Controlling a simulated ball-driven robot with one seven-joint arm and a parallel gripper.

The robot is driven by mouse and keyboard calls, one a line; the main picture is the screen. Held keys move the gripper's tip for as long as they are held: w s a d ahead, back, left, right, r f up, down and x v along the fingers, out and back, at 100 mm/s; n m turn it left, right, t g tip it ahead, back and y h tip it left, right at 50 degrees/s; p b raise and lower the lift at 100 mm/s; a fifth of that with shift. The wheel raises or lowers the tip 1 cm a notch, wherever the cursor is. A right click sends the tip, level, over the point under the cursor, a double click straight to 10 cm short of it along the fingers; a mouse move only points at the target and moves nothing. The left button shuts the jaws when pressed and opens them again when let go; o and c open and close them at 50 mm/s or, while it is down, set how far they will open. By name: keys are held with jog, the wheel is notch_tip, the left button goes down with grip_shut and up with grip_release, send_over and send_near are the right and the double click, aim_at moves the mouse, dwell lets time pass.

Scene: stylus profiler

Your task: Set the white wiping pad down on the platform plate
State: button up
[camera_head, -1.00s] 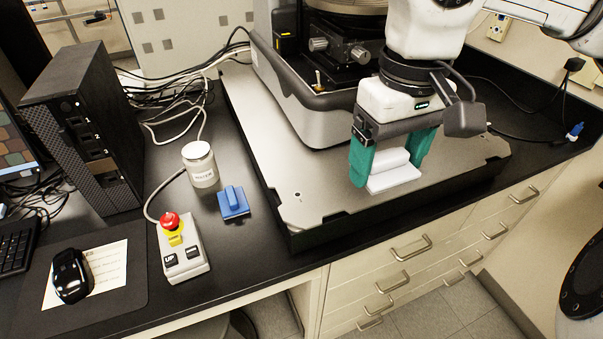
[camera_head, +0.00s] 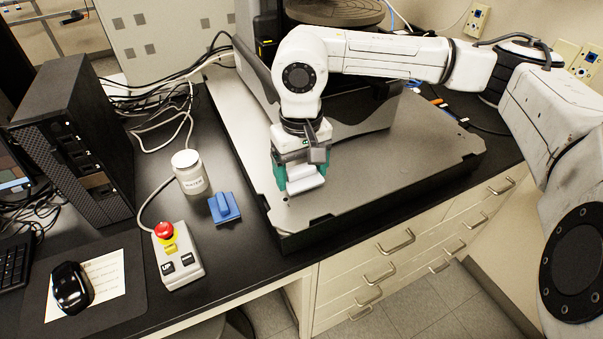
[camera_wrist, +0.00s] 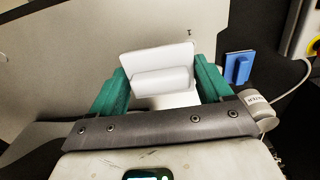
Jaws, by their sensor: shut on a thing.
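The white wiping pad (camera_head: 305,184) has a flat base with a raised grip bar. My gripper (camera_head: 302,178) is shut on it, with one green finger on each side. In the wrist view the pad (camera_wrist: 150,62) sits between the green fingers (camera_wrist: 162,85). The platform plate (camera_head: 375,175) is the broad grey metal plate under the instrument. The pad is over the plate's front left part, close to its surface. I cannot tell whether its base touches the plate.
A blue pad (camera_head: 224,208) with a handle lies left of the plate, near a white labelled jar (camera_head: 190,172) and a control box with a red button (camera_head: 178,255). The instrument's dark base (camera_head: 350,125) stands behind my gripper. The plate's right part is clear.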

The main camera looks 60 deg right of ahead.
aim_at(302, 169)
notch_tip(302, 169, down, 2)
jog(key=shift+f+p, duration=0.1)
jog(key=shift+p, duration=0.2)
jog(key=shift+f+b, duration=0.2)
jog(key=shift+b, duration=0.2)
jog(key=o, duration=0.9)
jog(key=shift+r, duration=0.1)
jog(key=shift+o, duration=0.2)
jog(key=shift+r+p, duration=0.3)
jog(key=shift+r, duration=0.05)
notch_tip(302, 169, up, 12)
jog(key=b, duration=0.2)
jog(key=shift+f+b, duration=0.2)
jog(key=shift+b, duration=0.1)
